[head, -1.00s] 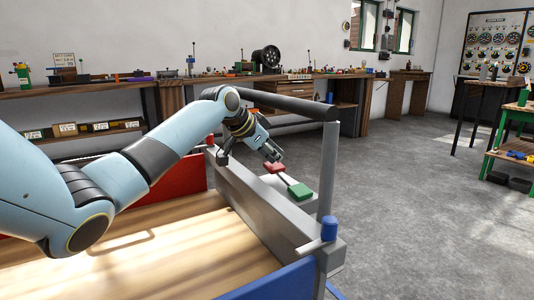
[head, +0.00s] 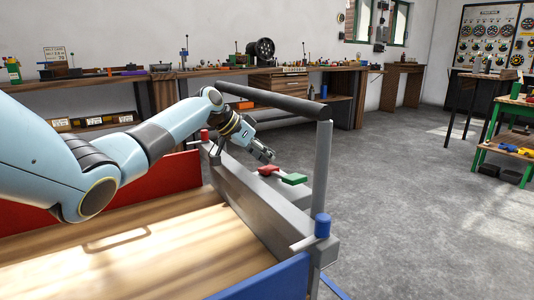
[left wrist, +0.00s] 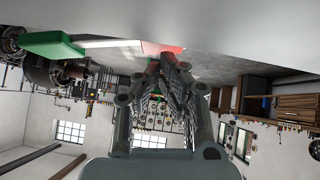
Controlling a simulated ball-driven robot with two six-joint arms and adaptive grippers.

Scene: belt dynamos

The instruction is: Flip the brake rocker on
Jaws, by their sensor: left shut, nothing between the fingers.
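The brake rocker has a red pad (head: 268,171) and a green pad (head: 294,179) at its two ends. It sits on a grey box outside the cart's far side rail. The red end now lies low and the green end stands raised. My left gripper (head: 267,156) is shut and empty, its fingertips just above the red pad. In the left wrist view the fingertips (left wrist: 164,62) are at or very near the red pad (left wrist: 162,48); contact is hard to tell. The green pad (left wrist: 50,45) is clear of the fingers. My right gripper is not in view.
Open floor lies to the right.

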